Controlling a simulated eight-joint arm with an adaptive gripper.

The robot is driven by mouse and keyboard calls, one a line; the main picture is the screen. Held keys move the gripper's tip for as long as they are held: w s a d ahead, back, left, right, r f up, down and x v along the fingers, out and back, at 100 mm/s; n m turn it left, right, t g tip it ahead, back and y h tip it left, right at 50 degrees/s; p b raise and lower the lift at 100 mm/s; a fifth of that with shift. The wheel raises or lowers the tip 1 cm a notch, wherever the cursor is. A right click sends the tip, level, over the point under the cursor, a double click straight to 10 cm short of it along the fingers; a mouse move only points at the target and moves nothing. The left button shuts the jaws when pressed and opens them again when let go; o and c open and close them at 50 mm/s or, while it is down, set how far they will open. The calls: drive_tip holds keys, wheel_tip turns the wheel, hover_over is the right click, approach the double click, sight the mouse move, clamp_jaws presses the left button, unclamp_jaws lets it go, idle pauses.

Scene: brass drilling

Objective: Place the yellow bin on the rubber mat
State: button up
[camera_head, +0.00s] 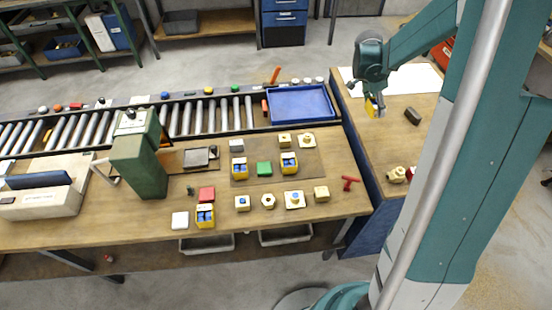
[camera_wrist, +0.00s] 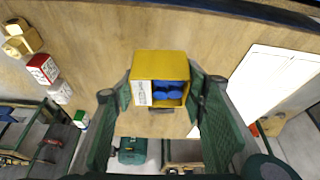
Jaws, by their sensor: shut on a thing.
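My gripper (camera_head: 375,105) is shut on a yellow bin (camera_head: 370,107) above the right-hand wooden bench. In the wrist view the yellow bin (camera_wrist: 150,66) sits between my two green fingers (camera_wrist: 160,95), with blue parts inside and a white label on its face. The grey-brown rubber mat (camera_head: 262,153) lies on the main bench, to the left of and apart from my gripper. Two other yellow bins with blue parts stand on it, one at left (camera_head: 239,174) and one near its middle (camera_head: 289,169). A green block (camera_head: 264,169) lies between them.
Another yellow bin (camera_head: 205,221) stands at the bench's front edge. A blue tray (camera_head: 300,102) and roller conveyor (camera_head: 190,118) run behind the mat. A green press (camera_head: 138,160) stands left. A red handle-like part (camera_head: 349,183) and dark block (camera_head: 412,116) lie to the right.

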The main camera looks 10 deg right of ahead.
drive_tip(key=s+a+f+n+b, duration=0.1)
drive_tip(key=s+a+f, duration=0.1)
drive_tip(key=a, duration=0.5)
drive_tip(key=s+a+f+n+b, duration=0.1)
drive_tip(key=s+a+b, duration=0.1)
drive_tip(key=a, duration=0.5)
drive_tip(key=n+t+b, duration=0.1)
drive_tip(key=b, duration=0.1)
hover_over(315, 163)
wheel_tip(315, 163, down, 3)
drive_tip(key=shift+s+a+n, duration=0.3)
drive_tip(key=shift+s+a, duration=0.05)
drive_tip(key=shift+a, duration=0.4)
drive_tip(key=shift+f+y, duration=0.15)
drive_tip(key=shift+y, duration=0.15)
drive_tip(key=shift+f+b, duration=0.8)
drive_tip(key=shift+f, duration=2.05)
drive_tip(key=shift+f, duration=0.1)
drive_tip(key=shift+f+b, duration=0.35)
drive_tip(key=shift+f, duration=1.6)
drive_tip(key=shift+f, duration=0.2)
